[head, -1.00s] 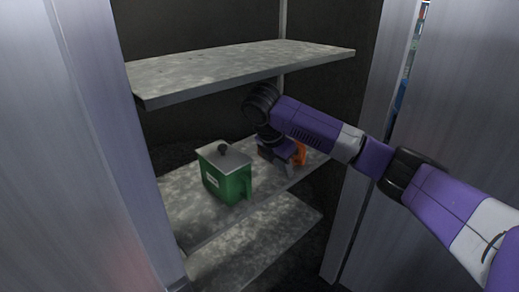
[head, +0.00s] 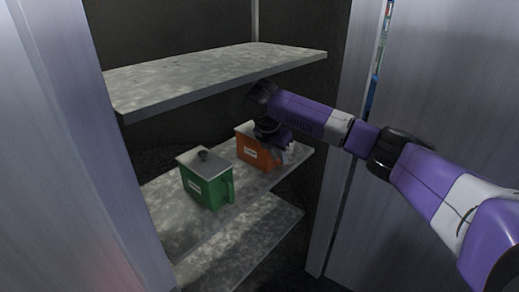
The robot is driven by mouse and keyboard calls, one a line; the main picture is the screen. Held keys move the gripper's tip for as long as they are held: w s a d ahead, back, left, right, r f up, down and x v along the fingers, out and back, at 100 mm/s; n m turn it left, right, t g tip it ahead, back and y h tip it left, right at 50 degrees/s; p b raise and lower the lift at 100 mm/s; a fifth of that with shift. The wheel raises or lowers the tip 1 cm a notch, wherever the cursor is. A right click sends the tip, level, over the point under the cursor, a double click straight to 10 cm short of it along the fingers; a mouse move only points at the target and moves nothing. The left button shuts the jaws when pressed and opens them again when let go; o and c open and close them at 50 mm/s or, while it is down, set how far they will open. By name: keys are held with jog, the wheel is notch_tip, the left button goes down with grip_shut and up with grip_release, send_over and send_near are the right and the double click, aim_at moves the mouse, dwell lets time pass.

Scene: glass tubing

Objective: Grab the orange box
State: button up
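The orange box (head: 256,154) stands on the middle shelf at the back right, with a pale lid and a white label on its front. My gripper (head: 284,150) is at the right part of the box, in front of and over it, and hides that part. Its fingers are small and dark here, so I cannot tell whether they are open or shut, or whether they touch the box.
A green box (head: 205,182) with a grey lid, dark knob and side handle stands left of the orange box. A lower shelf (head: 245,240) is bare. Metal cabinet sides (head: 70,150) bound the opening.

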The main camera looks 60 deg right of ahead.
jog(key=shift+s+d+r, duration=0.1)
jog(key=shift+s+d, duration=0.05)
jog(key=shift+d, duration=0.65)
jog(key=shift+d+f, duration=0.2)
jog(key=shift+d, duration=0.1)
jog(key=shift+d+f, duration=0.1)
jog(key=shift+f, duration=0.35)
grip_shut()
jog(key=shift+r, duration=0.2)
